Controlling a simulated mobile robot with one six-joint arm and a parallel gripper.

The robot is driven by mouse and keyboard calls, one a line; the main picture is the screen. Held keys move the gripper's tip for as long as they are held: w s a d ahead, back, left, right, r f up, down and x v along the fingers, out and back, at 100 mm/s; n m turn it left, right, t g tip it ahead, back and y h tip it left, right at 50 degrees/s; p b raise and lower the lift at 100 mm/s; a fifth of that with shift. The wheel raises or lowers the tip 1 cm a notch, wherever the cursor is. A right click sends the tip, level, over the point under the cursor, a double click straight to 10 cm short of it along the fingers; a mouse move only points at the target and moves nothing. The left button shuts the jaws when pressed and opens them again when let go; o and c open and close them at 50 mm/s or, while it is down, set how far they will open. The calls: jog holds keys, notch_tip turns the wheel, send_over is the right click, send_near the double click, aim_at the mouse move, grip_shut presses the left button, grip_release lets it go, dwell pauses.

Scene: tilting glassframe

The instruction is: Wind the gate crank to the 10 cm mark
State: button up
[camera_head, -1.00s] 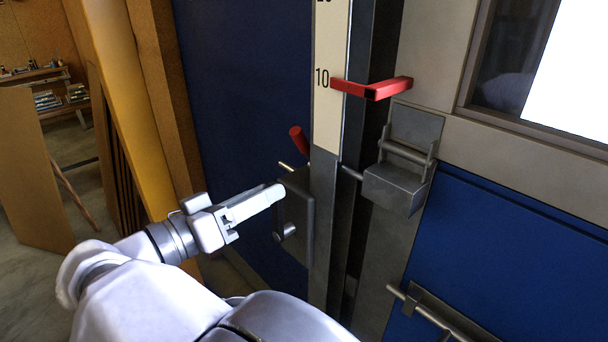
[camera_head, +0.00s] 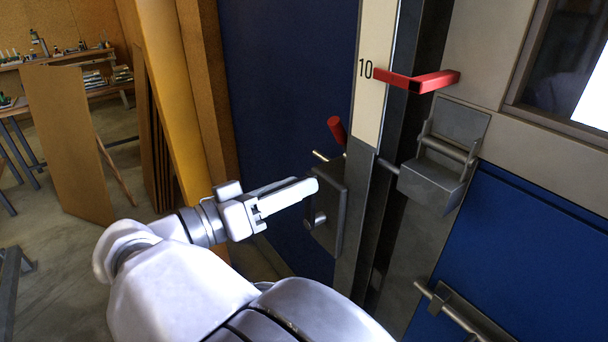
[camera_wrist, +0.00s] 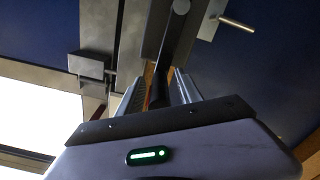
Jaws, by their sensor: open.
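The gate scale is a cream strip (camera_head: 371,110) with a black "10" on it. A red pointer (camera_head: 418,81) has its left tip close to the 10 mark, about level with it. A dark grey crank box (camera_head: 330,226) sits low beside the post, with a red handle (camera_head: 336,129) above it and a short metal pin at its upper left. My gripper (camera_head: 312,186) is open, its fingers overlapping the box in the head view; contact cannot be told. In the wrist view, a dark bar (camera_wrist: 174,45) runs towards the space between the fingers; nothing is clearly held.
A metal latch block (camera_head: 432,185) juts out right of the post. A blue panel (camera_head: 520,250) with a bolt bar (camera_head: 450,318) lies lower right. A yellow post (camera_head: 170,90) and leaning boards (camera_head: 70,150) stand left. Open floor shows at lower left.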

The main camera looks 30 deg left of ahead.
jog(key=p+v, duration=0.6)
jog(key=v, duration=1)
jog(key=shift+s, duration=0.2)
